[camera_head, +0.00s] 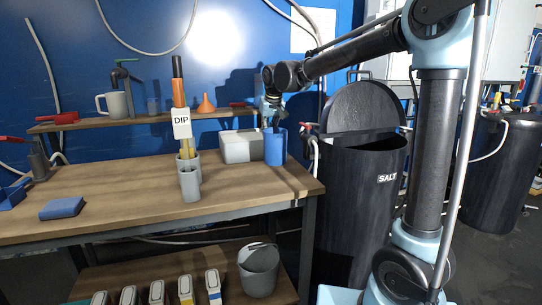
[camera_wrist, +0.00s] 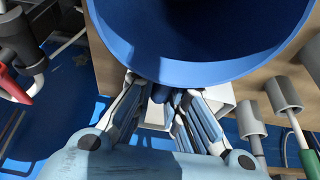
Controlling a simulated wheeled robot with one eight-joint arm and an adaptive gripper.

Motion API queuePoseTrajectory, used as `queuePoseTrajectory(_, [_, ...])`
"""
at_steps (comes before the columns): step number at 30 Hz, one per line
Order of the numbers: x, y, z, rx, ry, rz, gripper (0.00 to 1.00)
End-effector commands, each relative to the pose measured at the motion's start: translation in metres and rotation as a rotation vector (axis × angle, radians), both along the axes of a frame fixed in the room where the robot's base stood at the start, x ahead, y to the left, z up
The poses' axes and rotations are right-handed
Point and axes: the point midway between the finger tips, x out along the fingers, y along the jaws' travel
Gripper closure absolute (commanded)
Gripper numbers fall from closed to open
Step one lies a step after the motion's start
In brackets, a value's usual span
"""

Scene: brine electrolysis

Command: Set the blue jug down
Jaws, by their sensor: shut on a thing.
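The blue jug (camera_head: 275,148) is upright at the right end of the wooden bench (camera_head: 235,192), beside a white-grey box. Its base is at or just above the bench top; I cannot tell whether it touches. My gripper (camera_head: 271,124) is at the jug's upper part and shut on it. In the wrist view the jug's blue wall and rim (camera_wrist: 205,72) fill the top, and my gripper's fingers (camera_wrist: 163,94) meet at its near edge. The jug looks empty inside, though only part of its inside shows.
The white-grey box (camera_head: 237,147) stands just left of the jug. A blue block (camera_head: 62,207) lies at left. The black SALT bin (camera_head: 358,200) stands right of the bench. The bench's front right is clear.

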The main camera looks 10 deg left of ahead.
Motion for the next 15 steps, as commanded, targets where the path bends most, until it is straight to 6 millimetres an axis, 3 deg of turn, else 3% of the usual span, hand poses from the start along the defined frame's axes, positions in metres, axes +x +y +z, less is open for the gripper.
queuePoseTrajectory(15, [0.000,0.001,-0.052,0.000,0.000,0.001,1.00])
